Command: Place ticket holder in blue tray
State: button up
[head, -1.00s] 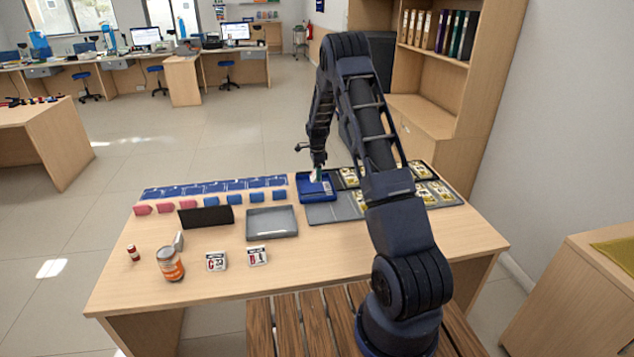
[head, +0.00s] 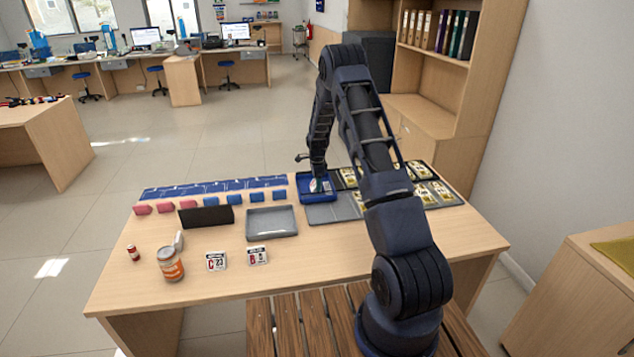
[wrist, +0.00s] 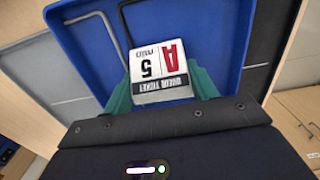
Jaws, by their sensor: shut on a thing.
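The blue tray (head: 304,187) stands at the back of the desk, right of the row of blue blocks. My gripper (head: 319,184) is low over the tray in the head view. In the wrist view, the green fingers of my gripper (wrist: 163,92) are shut on the ticket holder (wrist: 158,62), a white card marked with a red A and a 5. The holder is over the tray floor, which also fills much of the wrist view (wrist: 200,25). I cannot tell whether the holder touches the floor. Its lower part is hidden by the gripper body.
A grey tray (head: 271,222) and a black stand (head: 206,217) lie left of the blue tray. Two more ticket cards (head: 216,262) (head: 257,255), a jar (head: 170,265) and a small red item (head: 133,252) are nearer the front. Grey trays with yellow-marked items (head: 425,192) stand at right.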

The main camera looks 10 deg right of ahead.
jog(key=shift+f, duration=0.1)
jog(key=o, duration=1)
